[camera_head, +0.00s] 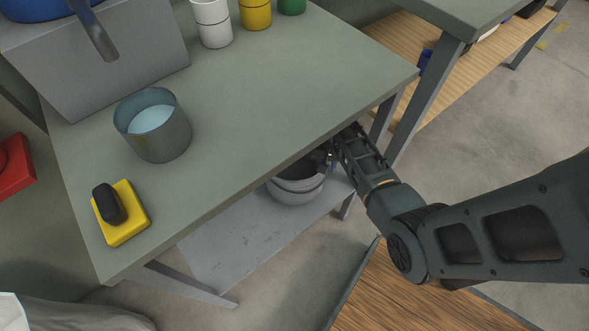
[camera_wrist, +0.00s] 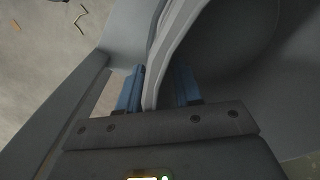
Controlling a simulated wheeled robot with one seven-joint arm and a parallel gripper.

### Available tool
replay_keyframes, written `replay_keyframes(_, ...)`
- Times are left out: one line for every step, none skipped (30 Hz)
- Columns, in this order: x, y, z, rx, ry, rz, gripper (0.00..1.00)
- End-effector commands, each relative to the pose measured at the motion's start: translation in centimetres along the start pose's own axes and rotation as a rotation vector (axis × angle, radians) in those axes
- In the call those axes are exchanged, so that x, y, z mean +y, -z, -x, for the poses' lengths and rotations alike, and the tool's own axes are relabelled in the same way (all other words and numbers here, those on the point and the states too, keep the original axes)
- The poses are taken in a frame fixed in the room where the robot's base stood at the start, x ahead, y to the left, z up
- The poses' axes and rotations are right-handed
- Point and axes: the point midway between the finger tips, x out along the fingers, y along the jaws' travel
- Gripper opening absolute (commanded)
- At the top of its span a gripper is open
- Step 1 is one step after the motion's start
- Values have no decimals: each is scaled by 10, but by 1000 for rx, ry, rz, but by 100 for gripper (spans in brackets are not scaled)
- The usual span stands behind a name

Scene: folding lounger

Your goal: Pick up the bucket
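A light grey bucket (camera_head: 297,189) stands on the lower shelf under the green-grey table, its top partly hidden by the tabletop edge. My gripper (camera_head: 326,158) reaches in under the table from the right, at the bucket's upper right side; its fingers are mostly hidden in the head view. In the wrist view, the blue fingers of my gripper (camera_wrist: 160,90) stand on either side of the bucket's wall and rim (camera_wrist: 172,50). They look open, with a dark gap between the wall and the right finger.
The tabletop (camera_head: 250,90) hangs over the bucket, and table legs (camera_head: 383,118) stand close to my arm. On top are a grey container of pale blue liquid (camera_head: 152,120), a yellow block with a black top (camera_head: 128,224), and several cups. The shelf (camera_head: 235,250) is clear in front.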

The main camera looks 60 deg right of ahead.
Motion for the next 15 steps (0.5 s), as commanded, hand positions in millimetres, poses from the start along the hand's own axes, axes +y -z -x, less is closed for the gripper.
replay_keyframes(0,0,0,0,0,0,34)
replay_keyframes(0,0,0,0,0,0,34)
replay_keyframes(0,0,0,0,0,0,33)
replay_keyframes(0,0,0,0,0,0,30)
replay_keyframes(0,0,0,0,0,0,27)
replay_keyframes(0,0,0,0,0,0,23)
replay_keyframes(0,0,0,0,0,0,21)
replay_keyframes(0,0,1,0,0,0,18)
replay_keyframes(0,0,1,0,0,0,14)
replay_keyframes(0,0,1,0,0,0,11)
replay_keyframes(0,0,1,0,0,0,8)
replay_keyframes(0,0,1,0,0,0,4)
replay_keyframes(0,0,1,0,0,0,1)
replay_keyframes(0,0,1,0,0,0,0)
replay_keyframes(0,0,1,0,0,0,0)
